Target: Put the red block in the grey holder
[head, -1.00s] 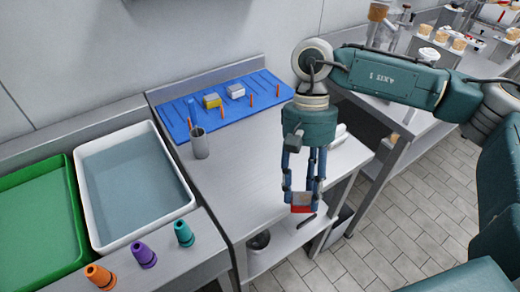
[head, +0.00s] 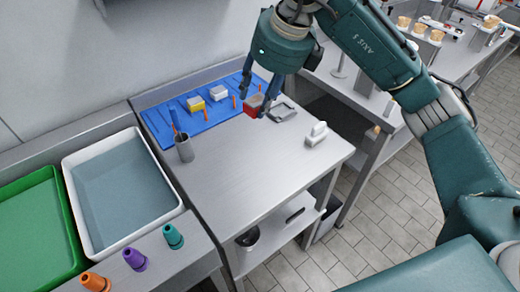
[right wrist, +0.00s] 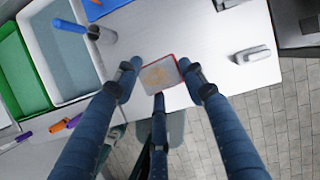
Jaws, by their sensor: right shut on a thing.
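The red block (head: 254,105) is held between the fingers of my right gripper (head: 260,98), over the back of the table near the right end of the blue board. In the right wrist view the block (right wrist: 158,75) shows a pale face with red edges between the fingertips of the gripper (right wrist: 160,84). A flat grey frame (head: 284,112), which looks like the grey holder, lies on the table just right of the block. The block appears apart from it; its exact height is hard to tell. My left gripper is not in view.
The blue board (head: 208,118) carries a yellow block (head: 196,104), a white block (head: 219,92) and orange sticks. A grey cup (head: 184,149) stands at its front left. A white handled object (head: 317,133) sits to the right. The table's front middle is clear.

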